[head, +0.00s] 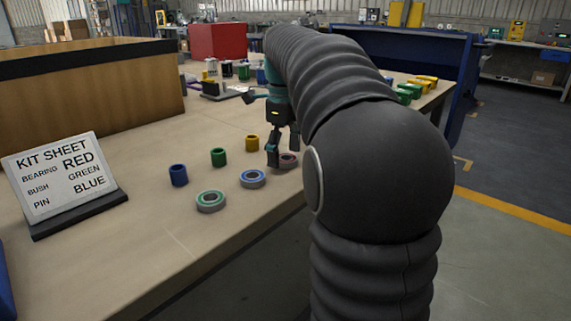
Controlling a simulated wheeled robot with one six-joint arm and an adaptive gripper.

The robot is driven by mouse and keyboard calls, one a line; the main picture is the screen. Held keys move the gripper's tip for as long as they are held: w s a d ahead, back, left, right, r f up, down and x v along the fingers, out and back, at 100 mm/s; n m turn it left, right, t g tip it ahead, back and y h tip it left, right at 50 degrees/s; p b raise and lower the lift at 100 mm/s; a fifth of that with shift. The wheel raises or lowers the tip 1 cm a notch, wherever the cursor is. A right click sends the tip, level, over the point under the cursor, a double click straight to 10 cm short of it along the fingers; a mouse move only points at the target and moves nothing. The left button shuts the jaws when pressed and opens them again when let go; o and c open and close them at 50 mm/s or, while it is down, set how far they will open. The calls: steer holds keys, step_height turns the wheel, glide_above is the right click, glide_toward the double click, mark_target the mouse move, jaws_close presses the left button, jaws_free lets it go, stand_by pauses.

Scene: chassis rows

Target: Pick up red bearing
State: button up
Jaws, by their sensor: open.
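The red bearing (289,160) is a low ring with a dull red rim. It lies flat on the table, the farthest of a row of three bearings, and my arm hides part of its right side. My gripper (283,153) points down at the red bearing, open, with one finger at the bearing's left side and the other behind it. I cannot tell whether the fingers touch it. The kit sheet (62,177) stands at the left and reads bearing red, bush green, pin blue.
A blue-rimmed bearing (253,178) and a green-rimmed bearing (211,201) lie nearer. A tan box with a dark rim (100,95) stands at the left. The front of the table (150,245) is clear.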

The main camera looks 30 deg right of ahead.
steer(key=c, duration=1.3)
steer(key=shift+r, duration=0.1)
step_height(320, 180, up, 4)
steer(key=shift+r+p, duration=0.1)
steer(key=shift+p, duration=0.65)
steer(key=s+r, duration=0.2)
steer(key=s, duration=0.2)
steer(key=s+r, duration=0.2)
steer(key=s, duration=0.1)
steer(key=s+r, duration=0.2)
steer(key=s, duration=0.2)
steer(key=shift+s+d+r, duration=0.3)
steer(key=shift+s+d, duration=0.05)
steer(key=shift+d, duration=0.05)
steer(key=shift+p, duration=0.45)
